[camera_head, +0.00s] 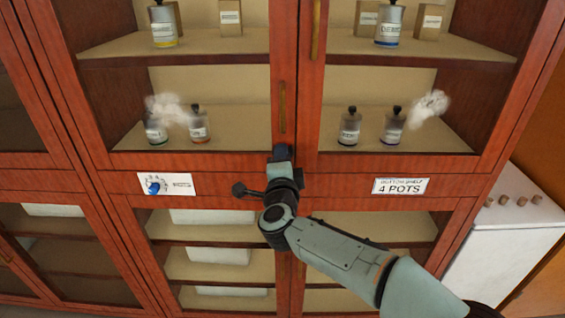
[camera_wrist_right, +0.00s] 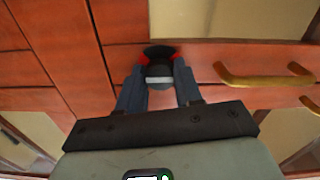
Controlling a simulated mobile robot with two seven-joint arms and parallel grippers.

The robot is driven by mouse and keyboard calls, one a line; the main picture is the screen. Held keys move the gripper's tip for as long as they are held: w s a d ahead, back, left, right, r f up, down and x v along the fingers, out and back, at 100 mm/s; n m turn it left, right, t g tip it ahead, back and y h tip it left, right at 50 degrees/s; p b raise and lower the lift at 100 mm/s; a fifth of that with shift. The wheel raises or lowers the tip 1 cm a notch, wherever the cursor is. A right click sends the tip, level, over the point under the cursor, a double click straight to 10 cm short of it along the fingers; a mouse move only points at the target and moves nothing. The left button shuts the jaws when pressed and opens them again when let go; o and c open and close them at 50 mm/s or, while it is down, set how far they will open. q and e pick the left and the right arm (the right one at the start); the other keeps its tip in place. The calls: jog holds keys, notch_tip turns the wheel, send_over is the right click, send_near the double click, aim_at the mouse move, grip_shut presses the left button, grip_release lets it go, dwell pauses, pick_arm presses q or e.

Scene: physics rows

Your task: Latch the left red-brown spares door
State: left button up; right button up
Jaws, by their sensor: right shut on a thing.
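The left red-brown door (camera_head: 90,80) has a glass pane and a vertical brass handle (camera_head: 282,107) on its right stile. It looks about flush with the right door (camera_head: 490,120); I cannot tell whether it is latched. My right gripper (camera_head: 281,153) is at the foot of that stile, below the handle. In the right wrist view, my right gripper (camera_wrist_right: 157,88) has its fingers on both sides of a dark round knob (camera_wrist_right: 159,70) with a pale band, and is shut on it. The brass handle (camera_wrist_right: 262,79) shows to the right there. My left gripper is out of view.
Bottles stand on shelves behind the glass. A picture label (camera_head: 165,184) and a "4 POTS" label (camera_head: 401,186) sit on the rail below the doors. Lower glazed doors are beneath. A white appliance (camera_head: 510,230) stands at the right. My right arm crosses the lower right.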

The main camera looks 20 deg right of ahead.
dwell(0.5)
jog(key=o, duration=1)
jog(key=shift+o, duration=0.2)
jog(key=v, duration=1.3)
jog(key=shift+s, duration=0.2)
